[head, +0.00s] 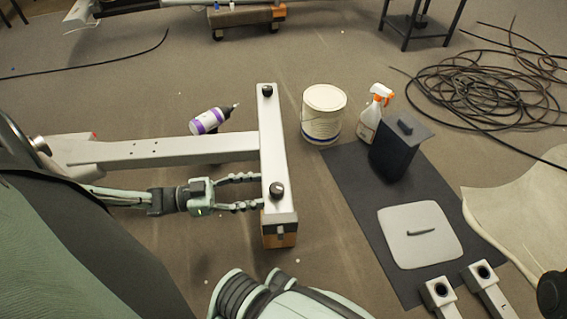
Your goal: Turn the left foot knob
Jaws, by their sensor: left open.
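A pale metal crossbar (272,140) lies across the end of a long rail, with a black knob on top near each end. The near knob (276,190) is in front of my left gripper, and the far knob (267,90) is at the other end. I cannot tell from the picture which is called left. My left gripper (259,191) is open, its two fingers pointing right and apart. The fingertips are at the bar's left edge, one to each side of the near knob's level. I cannot tell whether they touch the bar. My right gripper is out of view.
A wooden block (279,236) is under the bar's near end. A purple-labelled bottle (209,121) lies left of the bar. A white bucket (322,115), spray bottle (371,118) and dark mat (361,192) are to the right. Black cable (470,90) coils beyond.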

